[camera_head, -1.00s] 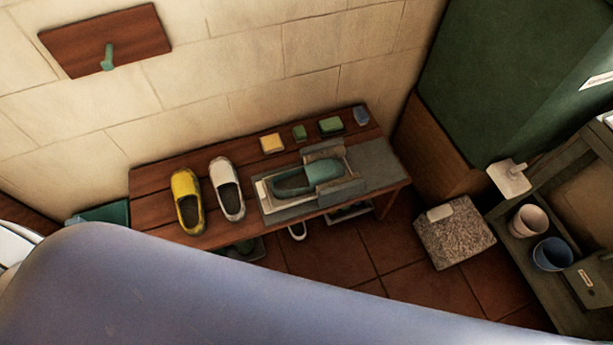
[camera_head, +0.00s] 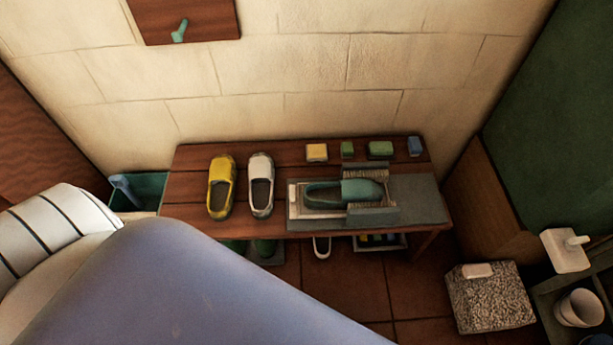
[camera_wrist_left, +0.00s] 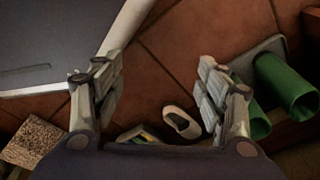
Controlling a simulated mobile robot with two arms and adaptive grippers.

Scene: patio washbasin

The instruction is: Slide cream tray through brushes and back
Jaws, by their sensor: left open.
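The cream tray (camera_head: 294,198) lies on a grey mat or base (camera_head: 425,205) at the right of the wooden bench, with a teal shoe (camera_head: 335,192) on it. The brushes (camera_head: 372,216) stand as two grey blocks, one behind and one in front of the shoe's right part. My left gripper (camera_wrist_left: 160,95) is open and empty in the left wrist view, above the tiled floor. A white shoe (camera_wrist_left: 182,122) and green boots (camera_wrist_left: 285,85) show beyond its fingers. In the head view no gripper shows; my arm covers the lower left. My right gripper is not in view.
On the bench (camera_head: 190,185) stand a yellow shoe (camera_head: 221,187) and a white shoe (camera_head: 261,185). Several small blocks, one yellow (camera_head: 317,152), line its back edge. A speckled block (camera_head: 490,298) and a cup (camera_head: 579,308) are at the right. A green bin (camera_head: 150,190) stands left of the bench.

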